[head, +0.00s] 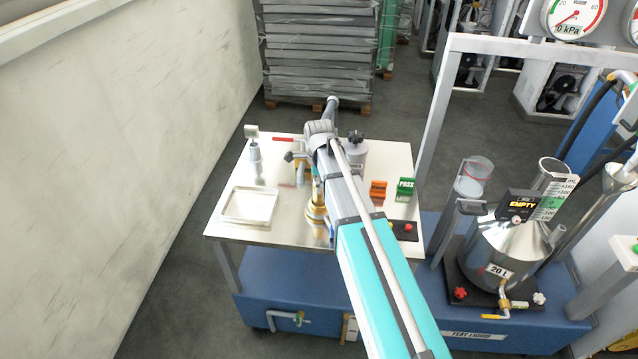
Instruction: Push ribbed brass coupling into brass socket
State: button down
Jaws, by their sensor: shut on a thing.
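My arm reaches over the steel-topped bench (285,228) and hides much of its middle. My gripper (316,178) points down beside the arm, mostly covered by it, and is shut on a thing. A narrow brass-coloured part, which I take for the ribbed brass coupling (316,190), shows under it. Below is a wider stepped brass piece, apparently the brass socket (316,213), partly hidden by the arm. I cannot tell whether the two touch or how far one sits in the other.
A shallow metal tray (227,218) lies at the bench's left front. A small grey-blue post (255,158) stands behind it. Orange (378,189) and green PASS (405,187) blocks stand at the right. A 20 L steel vessel (497,250) stands beyond the bench's right edge.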

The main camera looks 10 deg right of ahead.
jog(key=shift+f+b, duration=0.75)
jog(key=shift+f, duration=0.05)
grip_release()
dwell(0.4)
jog(key=shift+r, duration=0.1)
notch_tip(320, 180, up, 11)
jog(key=p, duration=1.1)
jog(key=shift+r+p, duration=0.2)
jog(key=shift+p, duration=0.1)
jog(key=s+d+f+b, duration=0.4)
jog(key=s+f+b, duration=0.3)
notch_tip(320, 180, up, 6)
jog(key=p, duration=0.6)
jog(key=shift+r, duration=0.1)
jog(key=shift+s, duration=0.1)
dwell(1.2)
